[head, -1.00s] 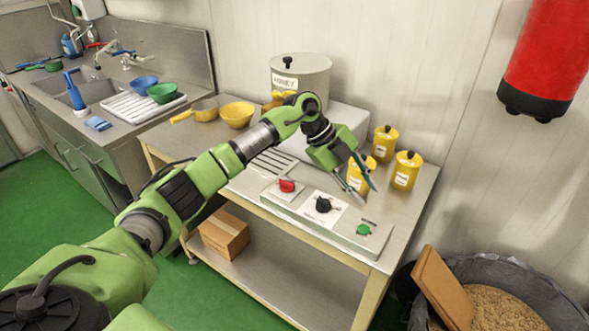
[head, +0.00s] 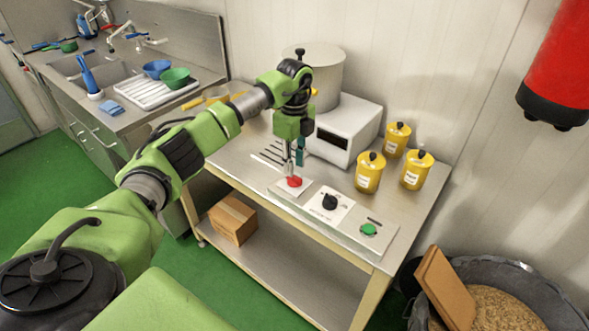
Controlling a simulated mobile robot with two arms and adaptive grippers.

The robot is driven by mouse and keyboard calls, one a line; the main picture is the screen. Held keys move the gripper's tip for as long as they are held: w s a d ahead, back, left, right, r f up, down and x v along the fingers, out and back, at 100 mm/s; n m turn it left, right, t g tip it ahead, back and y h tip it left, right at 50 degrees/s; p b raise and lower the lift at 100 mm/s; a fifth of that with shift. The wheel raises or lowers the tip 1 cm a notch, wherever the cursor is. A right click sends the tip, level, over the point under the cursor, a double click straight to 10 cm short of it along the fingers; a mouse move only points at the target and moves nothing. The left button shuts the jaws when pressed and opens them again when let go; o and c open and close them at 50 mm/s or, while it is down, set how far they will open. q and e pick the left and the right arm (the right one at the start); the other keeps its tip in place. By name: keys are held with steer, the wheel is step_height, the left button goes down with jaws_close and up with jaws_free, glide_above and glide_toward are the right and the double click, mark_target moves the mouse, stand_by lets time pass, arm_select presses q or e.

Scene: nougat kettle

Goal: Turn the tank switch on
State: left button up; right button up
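A metal table carries a row of controls along its front: a red knob (head: 294,182) on a pale plate, a black knob (head: 330,202) on a white plate, and a green button (head: 369,230). The labels are too small to read, so I cannot tell which is the tank switch. My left gripper (head: 294,167) points down, its fingertips right above or at the red knob. Contact is unclear, and I cannot tell how far apart the fingers are. My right gripper is out of view.
A large pot (head: 328,75) and a white box-shaped unit (head: 345,132) stand behind the controls. Several yellow canisters (head: 369,173) stand to the right. A bin of grain (head: 515,308) with a scoop or board is at lower right. A red punching-bag-like cylinder (head: 560,60) hangs upper right.

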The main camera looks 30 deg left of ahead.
mark_target(295, 176)
arm_select(q)
steer(key=shift+f+p, duration=0.35)
steer(key=shift+f, duration=1.8)
jaws_close()
